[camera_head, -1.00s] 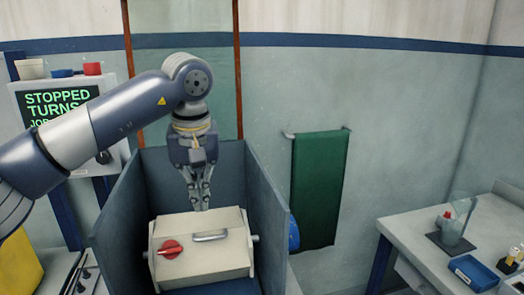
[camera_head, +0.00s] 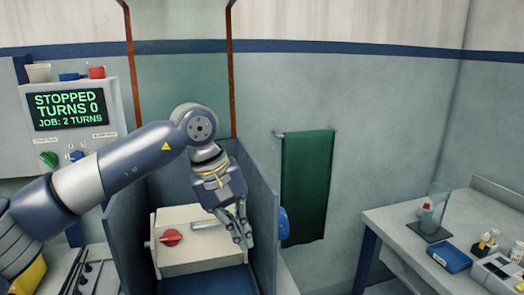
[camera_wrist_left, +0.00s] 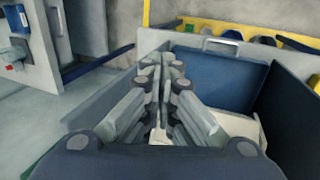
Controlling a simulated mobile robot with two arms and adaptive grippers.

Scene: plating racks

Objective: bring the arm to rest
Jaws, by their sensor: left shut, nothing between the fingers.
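My left gripper (camera_head: 243,240) is shut and empty. In the head view it hangs tilted over the right side of a cream box (camera_head: 185,255) inside a blue-grey walled bay. The box has a red knob (camera_head: 172,237) and a metal handle (camera_head: 205,225), which the gripper partly covers. In the left wrist view the gripper's shut fingers (camera_wrist_left: 160,130) reach forward, with part of the cream box (camera_wrist_left: 240,126) beside them. I cannot tell whether the fingers touch anything. My right gripper is not in view.
The bay's right wall (camera_head: 262,220) stands close beside the gripper. A control panel (camera_head: 72,112) at left reads "STOPPED TURNS 0, JOB: 2 TURNS". A green towel (camera_head: 307,185) hangs on the wall. A bench (camera_head: 400,225) at right holds a blue tray (camera_head: 450,258) and small items.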

